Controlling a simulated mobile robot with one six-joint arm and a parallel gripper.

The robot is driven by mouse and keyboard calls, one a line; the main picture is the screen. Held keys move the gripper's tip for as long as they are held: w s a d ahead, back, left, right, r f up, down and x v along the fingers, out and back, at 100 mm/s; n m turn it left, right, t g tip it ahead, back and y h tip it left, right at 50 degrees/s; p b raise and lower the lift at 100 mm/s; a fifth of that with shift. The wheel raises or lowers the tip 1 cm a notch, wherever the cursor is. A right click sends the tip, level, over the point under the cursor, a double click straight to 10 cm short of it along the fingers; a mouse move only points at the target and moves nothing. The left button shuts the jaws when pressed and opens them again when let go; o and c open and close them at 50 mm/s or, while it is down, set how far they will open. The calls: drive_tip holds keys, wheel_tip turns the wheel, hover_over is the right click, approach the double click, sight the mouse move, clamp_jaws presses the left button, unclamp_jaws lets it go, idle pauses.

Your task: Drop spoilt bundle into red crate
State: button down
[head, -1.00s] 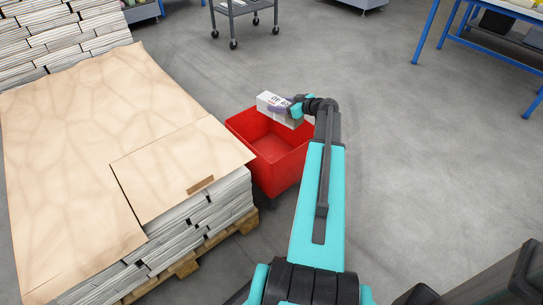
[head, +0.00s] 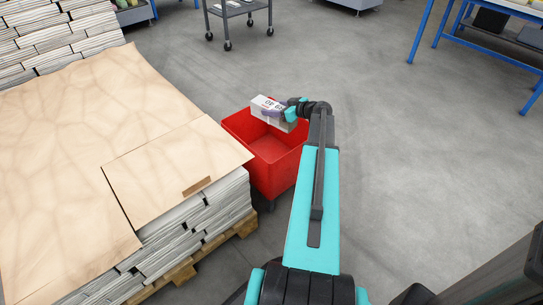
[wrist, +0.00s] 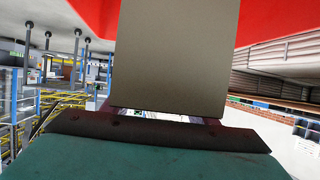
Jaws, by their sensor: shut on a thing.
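The red crate (head: 268,150) stands on the floor beside the pallet stack in the head view, and its visible inside is empty. My gripper (head: 291,111) is shut on the spoilt bundle (head: 268,109), a white and grey block with dark printed marks. The bundle is over the far side of the crate, near its rim; I cannot tell whether it touches the rim. In the wrist view the bundle (wrist: 175,55) fills the middle as a plain grey face. Red of the crate (wrist: 275,20) shows behind it.
A pallet stack of newspaper bundles with a tan cover sheet (head: 70,150) stands close on the left of the crate. A grey cart (head: 240,8) stands at the back. A blue-framed table (head: 490,50) is at the back right. The floor right of my arm is clear.

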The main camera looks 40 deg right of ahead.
drive_tip(key=shift+f+b, duration=0.4)
drive_tip(key=shift+f, duration=2.5)
drive_tip(key=c, duration=0.8)
unclamp_jaws()
drive_tip(key=shift+o, duration=0.8)
drive_tip(key=shift+f, duration=0.15)
drive_tip(key=p+v, duration=0.1)
drive_tip(key=v, duration=1.3)
drive_tip(key=shift+p, duration=0.4)
